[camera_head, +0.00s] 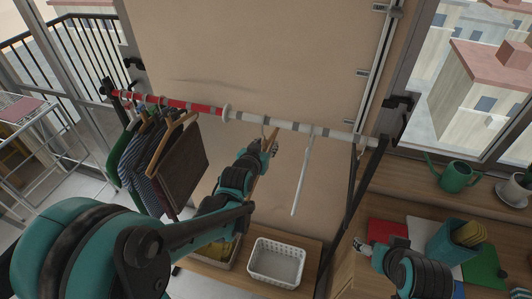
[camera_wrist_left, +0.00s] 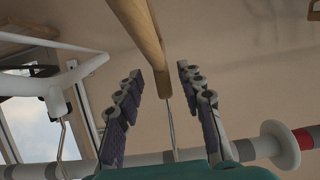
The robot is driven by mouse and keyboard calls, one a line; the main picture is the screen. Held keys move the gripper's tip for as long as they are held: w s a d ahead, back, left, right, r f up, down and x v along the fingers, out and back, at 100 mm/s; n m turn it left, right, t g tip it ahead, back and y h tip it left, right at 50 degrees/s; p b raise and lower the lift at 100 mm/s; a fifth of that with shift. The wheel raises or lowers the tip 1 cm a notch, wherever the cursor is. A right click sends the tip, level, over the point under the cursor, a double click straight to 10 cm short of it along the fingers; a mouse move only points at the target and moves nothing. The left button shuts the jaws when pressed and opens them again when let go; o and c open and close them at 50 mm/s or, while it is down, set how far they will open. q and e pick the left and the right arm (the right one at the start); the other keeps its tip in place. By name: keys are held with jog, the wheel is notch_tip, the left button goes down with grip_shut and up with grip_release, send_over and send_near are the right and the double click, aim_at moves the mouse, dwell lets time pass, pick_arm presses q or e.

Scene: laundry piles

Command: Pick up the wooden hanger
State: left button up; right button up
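The wooden hanger (camera_head: 259,176) hangs from the rail, right of the red section, partly hidden by my left arm. In the left wrist view the wooden hanger (camera_wrist_left: 149,38) runs down between the fingers, and its thin metal hook (camera_wrist_left: 171,125) reaches toward the rail. My left gripper (camera_head: 268,146) is at the hanger's upper part. In the left wrist view its two fingers (camera_wrist_left: 158,75) stand apart on either side of the wood, with gaps visible. My right gripper (camera_head: 364,246) is low at the right, over the wooden counter; its finger opening is too small to tell.
The rail (camera_head: 290,127) has a red left section and a pale right section. A white hanger (camera_head: 302,172) hangs right of the wooden one. Clothes (camera_head: 180,163) hang at the left. A white basket (camera_head: 277,262) stands below. A green watering can (camera_head: 455,176) stands at the right.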

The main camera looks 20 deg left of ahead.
aim_at(266, 140)
pick_arm(q)
jog(key=x, duration=0.4)
jog(key=shift+w+a, duration=0.15)
jog(key=shift+w, duration=0.2)
jog(key=shift+s+r, duration=0.1)
jog(key=shift+s, duration=0.05)
jog(key=shift+c, duration=0.9)
grip_shut()
jog(key=shift+r, duration=0.5)
jog(key=r, duration=0.1)
jog(key=s+r, duration=0.1)
jog(key=shift+r+p, duration=0.3)
jog(key=s, duration=0.5)
jog(key=s+p, duration=0.1)
jog(key=s, duration=0.4)
jog(key=s+p, duration=0.1)
jog(key=s, duration=0.4)
jog(key=shift+s+a, duration=0.3)
jog(key=shift+s, duration=0.7)
